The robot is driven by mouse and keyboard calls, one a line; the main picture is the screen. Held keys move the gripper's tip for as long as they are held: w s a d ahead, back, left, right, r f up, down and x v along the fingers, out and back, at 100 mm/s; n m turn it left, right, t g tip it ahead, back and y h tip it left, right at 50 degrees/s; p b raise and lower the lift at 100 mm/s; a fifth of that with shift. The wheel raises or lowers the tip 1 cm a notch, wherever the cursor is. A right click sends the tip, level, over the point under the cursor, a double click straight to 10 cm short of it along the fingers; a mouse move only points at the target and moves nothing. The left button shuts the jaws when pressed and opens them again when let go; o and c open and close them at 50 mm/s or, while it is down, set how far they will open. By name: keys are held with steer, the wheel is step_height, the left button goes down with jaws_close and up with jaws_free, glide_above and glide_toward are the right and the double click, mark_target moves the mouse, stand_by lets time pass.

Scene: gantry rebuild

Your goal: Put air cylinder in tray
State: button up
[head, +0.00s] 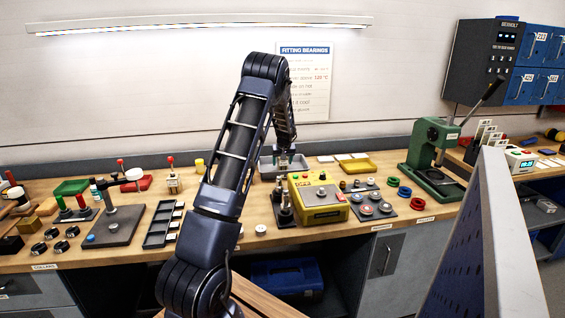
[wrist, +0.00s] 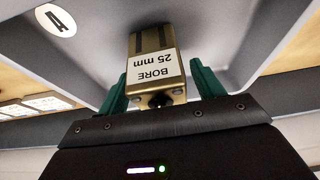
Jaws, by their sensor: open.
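The air cylinder (wrist: 155,50) is a brass-coloured block with a white label reading "BORE 25 mm", upside down in the wrist view. It is against or just over the floor of the grey tray (wrist: 222,25), which carries a round "A" label (wrist: 55,20); I cannot tell whether it touches. My gripper (wrist: 160,82) is open, with one green finger on each side of the cylinder and little gap. In the head view my gripper (head: 285,157) is down at the grey tray (head: 265,168) at the back of the bench. The cylinder is hidden there.
A yellow control box (head: 319,200) stands just in front of the tray. A yellow tray (head: 358,165) lies to its right, and a dark upright fixture (head: 283,205) stands in front. A green press (head: 432,150) is further right.

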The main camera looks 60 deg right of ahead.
steer(key=v, duration=1.2)
steer(key=w+a+r+n, duration=0.1)
steer(key=w+a+r, duration=0.5)
steer(key=a, duration=0.4)
steer(key=w+a+r+n, duration=0.1)
steer(key=w+a+r, duration=0.3)
steer(key=w+a, duration=0.55)
steer(key=w+a+r+n+y, duration=0.1)
steer(key=a+r, duration=0.2)
steer(key=a, duration=0.9)
steer(key=w+a+r+n, duration=0.15)
steer(key=a+r, duration=0.25)
steer(key=a, duration=0.7)
steer(key=s+a+r+n+t, duration=0.1)
steer(key=s+a, duration=0.2)
steer(key=a, duration=0.6)
steer(key=s+a+r+n, duration=0.1)
steer(key=s+a, duration=0.2)
steer(key=a, duration=0.7)
steer(key=s+a+f+n+y, duration=0.2)
steer(key=s+a+f, duration=0.1)
steer(key=s+a, duration=1)
steer(key=shift+s+a+f, duration=0.3)
steer(key=shift+s+a, duration=0.05)
steer(key=shift+s, duration=0.55)
